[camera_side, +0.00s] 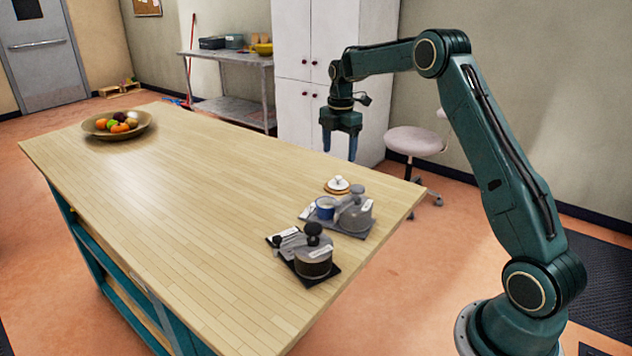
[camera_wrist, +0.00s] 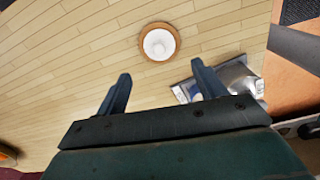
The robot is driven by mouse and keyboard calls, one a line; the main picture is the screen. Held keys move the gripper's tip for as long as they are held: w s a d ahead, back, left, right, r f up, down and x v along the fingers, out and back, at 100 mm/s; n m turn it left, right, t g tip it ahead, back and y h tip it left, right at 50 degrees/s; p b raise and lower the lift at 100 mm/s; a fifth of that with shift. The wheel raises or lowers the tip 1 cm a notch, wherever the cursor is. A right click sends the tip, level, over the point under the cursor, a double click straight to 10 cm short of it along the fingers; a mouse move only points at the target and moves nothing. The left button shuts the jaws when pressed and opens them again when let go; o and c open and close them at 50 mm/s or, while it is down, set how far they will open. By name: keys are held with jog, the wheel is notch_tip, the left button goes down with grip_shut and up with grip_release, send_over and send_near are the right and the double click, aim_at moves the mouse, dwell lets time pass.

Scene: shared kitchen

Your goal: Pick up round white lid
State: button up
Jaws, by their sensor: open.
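The round white lid (camera_side: 339,182) has a small knob and sits on a round brown wooden base (camera_side: 328,188) near the right end of the table.
A grey tray (camera_side: 350,229) with a blue-and-white cup (camera_side: 326,207) and a grey pot (camera_side: 354,213) stands close to the lid. A dark tray (camera_side: 327,276) with another pot (camera_side: 313,258) is nearer. A fruit bowl (camera_side: 118,135) is at the far left. The table's middle is clear.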

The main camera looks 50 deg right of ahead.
send_over(338, 176)
jog(key=shift+s+a+f, duration=0.15)
jog(key=shift+f, duration=1.9)
jog(key=shift+f, duration=2.55)
jog(key=c, duration=0.9)
jog(key=shift+c, duration=0.2)
jog(key=shift+r, duration=0.1)
notch_tip(338, 176, up, 20)
